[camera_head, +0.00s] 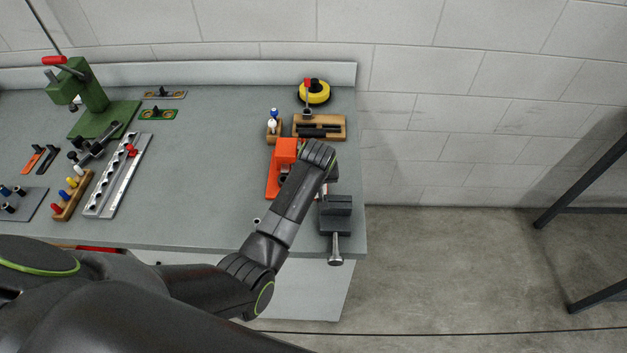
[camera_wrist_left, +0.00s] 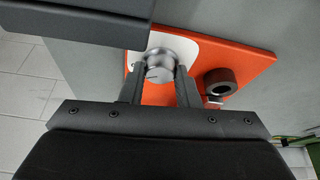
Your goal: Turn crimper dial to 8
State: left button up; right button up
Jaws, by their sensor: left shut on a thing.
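The orange crimper (camera_head: 286,150) stands on the right part of the bench in the head view, partly covered by my left arm. In the left wrist view its orange plate (camera_wrist_left: 245,68) carries a round silver dial (camera_wrist_left: 159,64) on a white dial face (camera_wrist_left: 188,47). My left gripper (camera_wrist_left: 160,78) is shut on the dial, with one finger on each side. A line shows on the knob, but I cannot read the numbers or the setting. In the head view my left wrist hides the fingers and the dial. My right gripper is in neither view.
A dark vise (camera_head: 336,212) sits close to the right of my left arm at the bench edge. Behind are a wooden tray (camera_head: 335,120) and a yellow round tool (camera_head: 314,97). A green press (camera_head: 92,95) stands far left. The bench middle (camera_head: 205,150) is clear.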

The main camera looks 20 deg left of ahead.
pick_arm(q)
jog(key=shift+d+n+y+p, duration=0.1)
jog(key=shift+n+y+p, duration=0.35)
jog(key=shift+n, duration=0.55)
jog(key=n+g, duration=0.1)
jog(key=n, duration=0.1)
jog(key=shift+w+n+y, duration=0.1)
jog(key=shift+n+y, duration=0.15)
jog(key=shift+n, duration=0.15)
jog(key=n+g+y+b, duration=0.1)
jog(key=n, duration=0.2)
jog(key=shift+w+d+n, duration=0.1)
jog(key=shift+n, duration=0.2)
jog(key=shift+n+g+b, duration=0.55)
jog(key=shift+n+g, duration=0.05)
jog(key=shift+n, duration=1)
jog(key=o, duration=1)
